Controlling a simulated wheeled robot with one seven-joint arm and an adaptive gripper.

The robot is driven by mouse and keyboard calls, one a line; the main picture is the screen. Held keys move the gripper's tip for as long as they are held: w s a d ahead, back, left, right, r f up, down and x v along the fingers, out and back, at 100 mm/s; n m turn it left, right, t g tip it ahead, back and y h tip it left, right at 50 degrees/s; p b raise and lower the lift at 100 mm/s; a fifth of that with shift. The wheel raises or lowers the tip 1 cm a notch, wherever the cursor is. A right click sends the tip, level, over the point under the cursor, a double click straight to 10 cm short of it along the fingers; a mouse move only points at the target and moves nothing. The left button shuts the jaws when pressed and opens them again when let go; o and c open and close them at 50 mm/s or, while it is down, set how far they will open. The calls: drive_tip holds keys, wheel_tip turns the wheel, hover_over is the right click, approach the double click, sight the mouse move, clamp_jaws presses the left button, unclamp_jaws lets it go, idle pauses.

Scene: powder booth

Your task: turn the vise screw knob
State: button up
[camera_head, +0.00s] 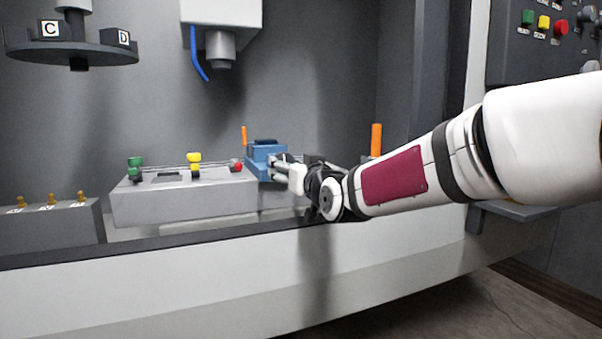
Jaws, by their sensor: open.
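A blue vise (262,157) sits in the booth behind the front sill, at the right end of a grey block. My gripper (277,172) is at the right front side of the vise, close against it. My arm reaches in from the right over the sill. The gripper is open, though its fingers are small and partly merged with the vise in this view. The screw knob cannot be made out clearly; the gripper covers that side of the vise. Whether the fingers touch the knob cannot be told.
A grey block (185,203) with green, yellow and red knobs stands left of the vise. An orange upright (376,140) stands behind my wrist. A spindle head (220,40) with a blue hose hangs above. A dark disc (72,53) hangs upper left. The sill (150,245) runs below my arm.

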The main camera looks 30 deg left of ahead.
drive_tip(key=shift+v, duration=2.7)
